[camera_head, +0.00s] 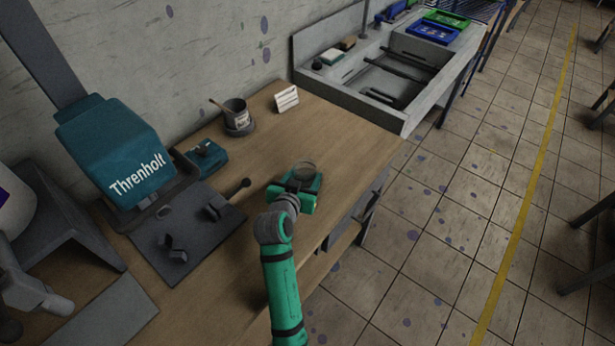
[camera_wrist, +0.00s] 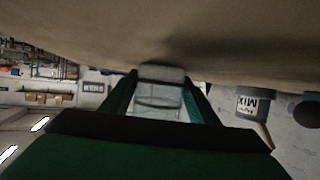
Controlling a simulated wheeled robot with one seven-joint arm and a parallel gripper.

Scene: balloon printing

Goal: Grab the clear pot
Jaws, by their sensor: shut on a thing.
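The clear pot (camera_head: 305,166) is a small see-through vessel near the right edge of the wooden table. In the wrist view the clear pot (camera_wrist: 160,90) sits between the two green fingers and appears upside down, as does the whole scene. My gripper (camera_head: 301,186) is green and is shut on the clear pot from the near side. The gripper's fingers also flank it in the wrist view (camera_wrist: 160,100). In the head view the gripper hides the pot's lower part, and I cannot tell whether it touches the table.
A dark grey mug (camera_head: 236,112) with a stick, a white card (camera_head: 287,98) and a teal box (camera_head: 205,157) are on the table (camera_head: 345,135). The teal Threnholt machine (camera_head: 115,150) stands left. A grey sink (camera_head: 395,75) adjoins the far end. Tabletop around the pot is clear.

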